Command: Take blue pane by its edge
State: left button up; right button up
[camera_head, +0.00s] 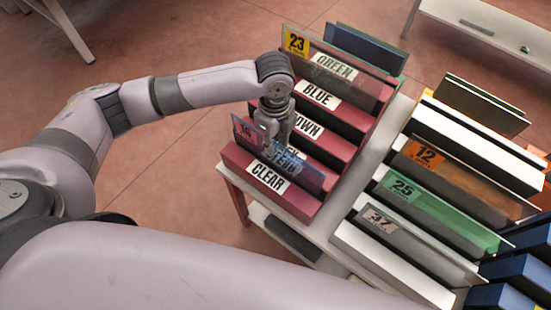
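A blue see-through pane (308,176) with a red number tag stands on edge at the front of the red stepped rack (290,203), just behind the CLEAR label. Lettering shows on or through it. My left gripper (281,143) reaches down from above at the pane's upper edge, near its tagged end. Its fingertips overlap the pane in this view, so I cannot tell whether they are closed on it. My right gripper is out of view.
The red rack carries labels including CLEAR, BLUE and GREEN; a pane tagged 23 (350,79) stands at its back. A white rack (385,262) to the right holds panes tagged 12 (465,182), 25 (440,212) and 37 (420,241). Blue racks (520,276) stand at lower right.

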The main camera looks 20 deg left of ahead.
aim_at(276, 150)
pick_arm(q)
notch_tip(276, 150, down, 4)
jog(key=shift+w+r+p, duration=0.1)
jog(key=shift+p, duration=0.45)
jog(key=shift+f, duration=0.45)
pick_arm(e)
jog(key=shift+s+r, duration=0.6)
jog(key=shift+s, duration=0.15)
pick_arm(q)
jog(key=shift+c, duration=0.6)
grip_shut()
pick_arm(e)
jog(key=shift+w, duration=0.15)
pick_arm(q)
jog(key=shift+w+r, duration=0.1)
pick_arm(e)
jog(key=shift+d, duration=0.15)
